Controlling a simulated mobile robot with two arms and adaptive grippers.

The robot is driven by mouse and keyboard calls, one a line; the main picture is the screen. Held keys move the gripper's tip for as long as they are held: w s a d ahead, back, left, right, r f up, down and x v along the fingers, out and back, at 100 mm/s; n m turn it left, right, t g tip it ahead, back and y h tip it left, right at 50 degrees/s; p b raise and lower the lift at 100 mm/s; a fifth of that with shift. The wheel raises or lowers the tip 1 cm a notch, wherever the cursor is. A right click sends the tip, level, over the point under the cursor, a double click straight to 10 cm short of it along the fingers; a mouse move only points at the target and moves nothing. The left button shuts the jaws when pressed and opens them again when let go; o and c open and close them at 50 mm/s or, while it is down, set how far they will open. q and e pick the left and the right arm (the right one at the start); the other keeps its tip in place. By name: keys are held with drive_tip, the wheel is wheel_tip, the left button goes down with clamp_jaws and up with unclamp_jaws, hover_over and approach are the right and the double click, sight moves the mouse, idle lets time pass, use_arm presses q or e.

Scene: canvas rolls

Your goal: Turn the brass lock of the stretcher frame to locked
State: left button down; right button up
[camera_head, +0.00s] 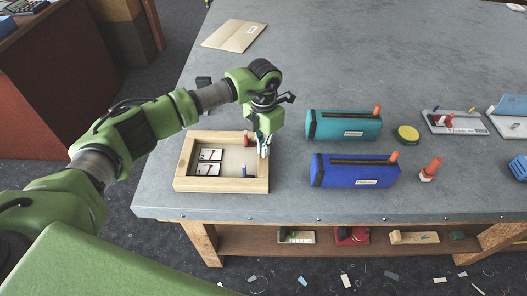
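The wooden stretcher frame (222,185) lies on the grey table near its front left edge. Inside it are two white cards (208,162) with dark marks on the left and a small blue upright piece (244,170) on the right. A small red piece (248,138) shows at the back right corner. My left gripper (264,150) points down at the right rail of the frame. Its fingers are too small to tell whether they are open or touching anything. I cannot make out the brass lock; the gripper covers part of that rail. My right gripper is out of view.
A teal case (343,125) and a blue case (354,171) lie right of the frame. Further right are a yellow-green round tin (408,134) and an orange-topped piece (431,169). Flat cardboard (235,35) lies at the back. The table between cardboard and teal case is clear.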

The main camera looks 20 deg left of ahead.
use_arm(q)
drive_tip(key=n+b, duration=0.2)
drive_tip(key=n, duration=0.2)
drive_tip(key=shift+f+n, duration=0.1)
drive_tip(key=shift+n, duration=0.2)
drive_tip(key=n+b, duration=0.1)
drive_tip(key=n, duration=0.3)
idle(0.3)
drive_tip(key=c, duration=2.3)
unclamp_jaws()
wheel_tip(320, 180, up, 12)
drive_tip(key=shift+r, duration=0.15)
